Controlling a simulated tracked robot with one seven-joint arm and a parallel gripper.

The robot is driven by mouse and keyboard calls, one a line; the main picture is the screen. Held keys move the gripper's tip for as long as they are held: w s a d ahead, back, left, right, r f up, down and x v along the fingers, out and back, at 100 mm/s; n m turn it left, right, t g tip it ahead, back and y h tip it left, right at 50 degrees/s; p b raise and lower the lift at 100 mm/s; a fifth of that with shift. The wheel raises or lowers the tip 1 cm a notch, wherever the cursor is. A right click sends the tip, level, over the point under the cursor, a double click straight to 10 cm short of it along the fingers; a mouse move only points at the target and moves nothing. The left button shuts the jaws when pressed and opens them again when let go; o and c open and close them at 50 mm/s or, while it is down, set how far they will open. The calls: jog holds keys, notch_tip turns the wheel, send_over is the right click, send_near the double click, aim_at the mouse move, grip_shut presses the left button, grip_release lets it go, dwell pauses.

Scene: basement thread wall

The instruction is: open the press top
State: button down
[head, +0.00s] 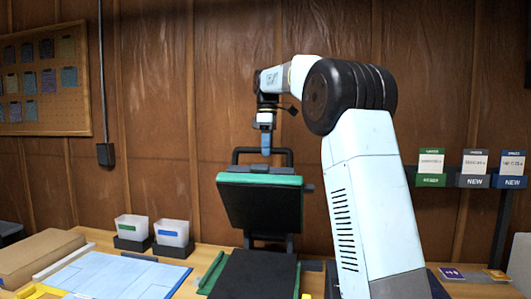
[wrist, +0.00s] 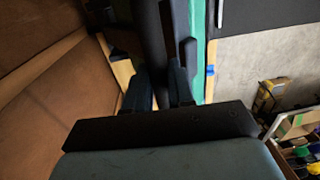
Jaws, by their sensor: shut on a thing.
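The press top (head: 260,205) is a dark slab with a green edge. In the head view it stands raised and steeply tilted at the back of the press, its dark face toward me. A black bar handle (head: 237,156) rises above its upper edge. My gripper (head: 266,152) points down at this handle and is shut on it. In the wrist view my gripper's fingers (wrist: 160,90) sit on either side of a dark bar, with the green edge (wrist: 211,60) alongside. The press bed (head: 255,275) lies below, black and bare where it shows.
A blue mat (head: 125,275), two white bins (head: 150,232) and a brown box (head: 38,255) stand left of the press. Labelled card holders (head: 470,168) are at the right. The wooden wall (head: 225,90) is close behind the press.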

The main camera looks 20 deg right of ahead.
jog(key=shift+w+f, duration=0.1)
jog(key=shift+w, duration=0.25)
jog(key=shift+d, duration=0.15)
jog(key=c, duration=1.2)
grip_release()
jog(key=shift+w, duration=0.1)
jog(key=shift+o, duration=1.2)
jog(key=shift+r, duration=0.2)
notch_tip(320, 180, up, 7)
jog(key=shift+w+d, duration=0.15)
jog(key=shift+w, duration=0.05)
jog(key=shift+r, duration=0.1)
